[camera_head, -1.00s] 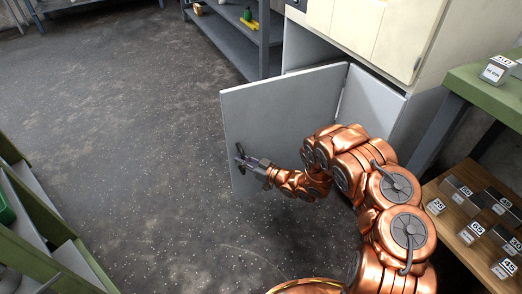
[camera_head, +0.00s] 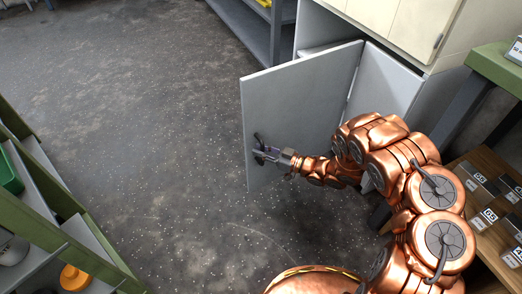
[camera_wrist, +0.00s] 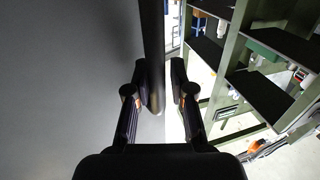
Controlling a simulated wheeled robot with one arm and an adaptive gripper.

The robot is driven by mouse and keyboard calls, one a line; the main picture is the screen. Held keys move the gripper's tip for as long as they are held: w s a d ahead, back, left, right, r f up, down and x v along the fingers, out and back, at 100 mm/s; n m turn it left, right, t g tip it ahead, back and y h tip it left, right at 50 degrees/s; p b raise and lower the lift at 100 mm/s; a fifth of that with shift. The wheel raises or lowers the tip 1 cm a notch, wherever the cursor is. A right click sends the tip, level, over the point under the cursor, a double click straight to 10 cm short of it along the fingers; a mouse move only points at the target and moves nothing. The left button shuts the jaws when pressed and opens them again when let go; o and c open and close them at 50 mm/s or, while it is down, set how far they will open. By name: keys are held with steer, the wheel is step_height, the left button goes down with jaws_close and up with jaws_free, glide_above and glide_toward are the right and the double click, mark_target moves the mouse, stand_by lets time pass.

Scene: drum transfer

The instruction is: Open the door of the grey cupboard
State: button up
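The grey cupboard (camera_head: 385,85) stands at the upper right in the head view, beneath cream upper doors. Its grey door (camera_head: 300,100) stands wide open, swung out from the cupboard's front. The dark door handle (camera_head: 257,138) is near the door's free edge. My gripper (camera_head: 262,155) is at this handle, reaching from the right across the door's face. The contact on the right finger is hard to make out.
A green-framed shelf (camera_head: 75,228) stands at the left. A dark shelf rack (camera_head: 245,25) stands beyond the door. At the right are a green bench (camera_head: 495,68) and a wooden surface with several labelled blocks (camera_head: 487,217). The floor left of the door is clear.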

steer(key=shift+o, duration=1.3)
steer(key=shift+d, duration=0.1)
steer(key=shift+d, duration=0.2)
steer(key=v, duration=1.1)
steer(key=shift+s+d, duration=0.15)
steer(key=shift+d, duration=0.1)
